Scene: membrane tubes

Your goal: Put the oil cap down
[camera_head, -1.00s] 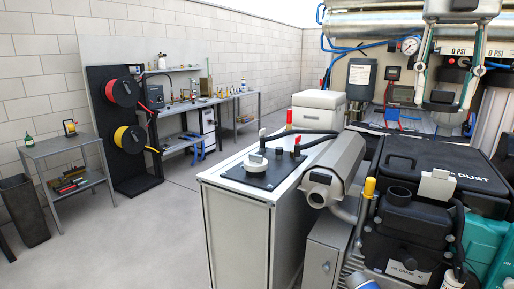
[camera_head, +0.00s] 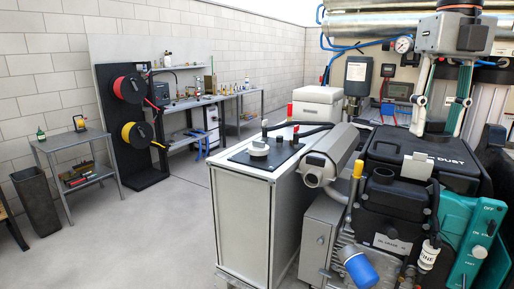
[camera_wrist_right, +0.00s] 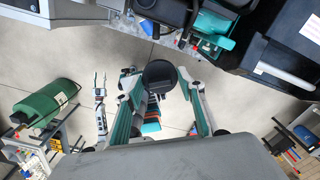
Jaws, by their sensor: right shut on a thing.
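My right gripper (camera_head: 439,130) is in the upper right of the head view, pointing down. It is shut on the black round oil cap (camera_wrist_right: 158,76), which shows between its teal-lined fingers in the right wrist view. The cap is held in the air, over or in front of the black DUST case (camera_head: 415,148); I cannot tell its exact height. The black engine unit with an oil grade label (camera_head: 392,244) has an upright black neck (camera_head: 382,176). My left gripper is outside the head view; a slim grey two-pronged part in the wrist view may be it.
A white cabinet (camera_head: 240,215) with a black panel on top stands left of the engine. A yellow-capped tube (camera_head: 357,165), a blue canister (camera_head: 360,271), a white bottle (camera_head: 428,255) and a teal box (camera_head: 474,240) crowd the engine. The floor at left is open.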

